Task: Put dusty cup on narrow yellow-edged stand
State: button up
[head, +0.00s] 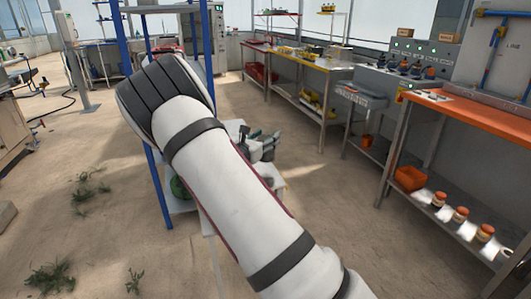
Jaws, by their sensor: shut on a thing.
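My gripper (262,146) is small and dark in the picture, just past my white arm and above a pale shelf unit. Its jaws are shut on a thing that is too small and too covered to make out. I cannot pick out the dusty cup clearly. The pale shelf unit (277,179) stands behind my arm, which hides much of it. I cannot tell whether it has yellow edges or is the narrow stand.
Blue posts (156,185) stand left of my arm. An orange-topped bench (470,112) with jars and an orange bin (410,179) below is on the right. A long metal table (317,62) stands behind. The sandy floor between is clear, with weeds at left.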

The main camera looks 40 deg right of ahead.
jog(key=shift+f+b, duration=0.45)
jog(key=shift+f, duration=1.55)
jog(key=o, duration=1.2)
jog(key=shift+f, duration=0.15)
jog(key=shift+o, duration=0.2)
